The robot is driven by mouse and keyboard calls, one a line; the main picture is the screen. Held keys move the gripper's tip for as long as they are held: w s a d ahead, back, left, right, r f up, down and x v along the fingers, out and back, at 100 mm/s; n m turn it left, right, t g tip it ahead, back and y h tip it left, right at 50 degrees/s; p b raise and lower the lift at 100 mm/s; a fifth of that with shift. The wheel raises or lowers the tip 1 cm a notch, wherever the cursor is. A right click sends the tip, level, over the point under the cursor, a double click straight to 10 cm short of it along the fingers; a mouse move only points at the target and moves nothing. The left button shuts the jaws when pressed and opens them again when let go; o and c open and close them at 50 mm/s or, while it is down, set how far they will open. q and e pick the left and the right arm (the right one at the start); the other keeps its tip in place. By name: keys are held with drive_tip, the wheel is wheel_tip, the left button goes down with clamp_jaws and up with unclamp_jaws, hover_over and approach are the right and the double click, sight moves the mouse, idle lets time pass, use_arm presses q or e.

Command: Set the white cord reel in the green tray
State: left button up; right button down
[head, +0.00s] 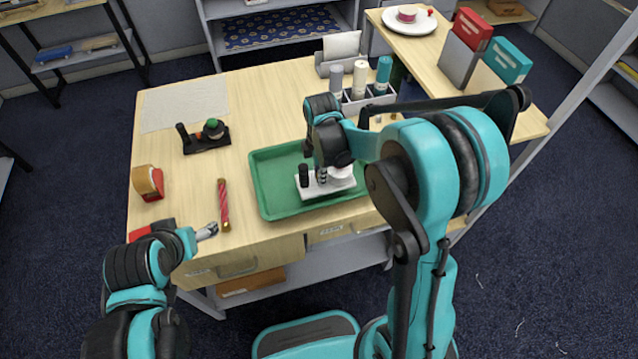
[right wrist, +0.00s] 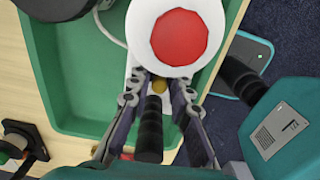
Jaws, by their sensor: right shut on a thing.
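The white cord reel (head: 311,188) is over the floor of the green tray (head: 271,183), inside its rim in the head view. It has a pale base, a black upright grip and a white drum. In the right wrist view the white drum with a red centre (right wrist: 180,38) is close below the camera, and the tray (right wrist: 60,85) lies beneath. My right gripper (right wrist: 159,90) is shut on the reel by its black grip. I cannot tell whether the base touches the tray floor. My left gripper (head: 207,231) is near the table's front left edge, away from the reel.
A black reel with a green knob (head: 208,136) stands left of the tray. A bottle rack (head: 365,101) stands behind the tray. The table's back left holds a pale mat (head: 184,104).

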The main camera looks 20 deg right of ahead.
drive_tip(key=shift+w+a+f, duration=0.15)
drive_tip(key=shift+f, duration=0.05)
drive_tip(key=shift+f+b, duration=0.7)
drive_tip(key=shift+f, duration=1.2)
drive_tip(key=shift+f, duration=0.2)
drive_tip(key=c, duration=1.4)
unclamp_jaws()
drive_tip(key=shift+r, duration=0.15)
